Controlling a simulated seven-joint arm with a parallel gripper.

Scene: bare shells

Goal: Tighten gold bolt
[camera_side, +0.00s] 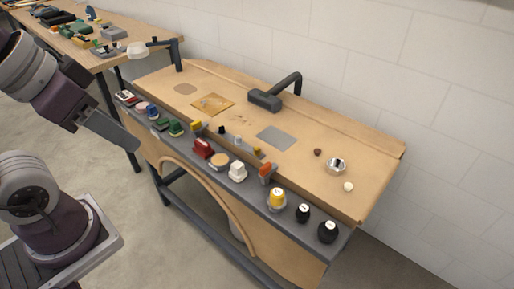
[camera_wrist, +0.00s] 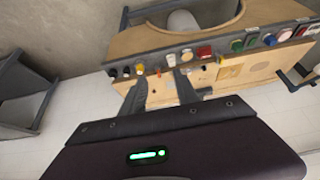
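A gold square plate (camera_side: 212,104) lies flat on the wooden workbench, left of centre in the side view. Small details sit on it, but I cannot make out for certain which is the gold bolt. The plate also shows in the wrist view (camera_wrist: 231,72). A small gold-yellow piece (camera_side: 257,151) stands near the bench's front strip. My gripper (camera_side: 134,146) is off the bench's front left corner in the side view, away from the plate. In the wrist view its two fingers (camera_wrist: 157,90) are spread, with nothing held between them.
The bench's dark front strip (camera_side: 348,236) carries a row of knobs, switches and coloured blocks. A dark hammer-shaped fixture (camera_side: 265,99) stands at the back. A grey plate (camera_side: 276,138) and a silver round part (camera_side: 336,166) lie right of centre. Another cluttered table (camera_side: 140,32) is behind.

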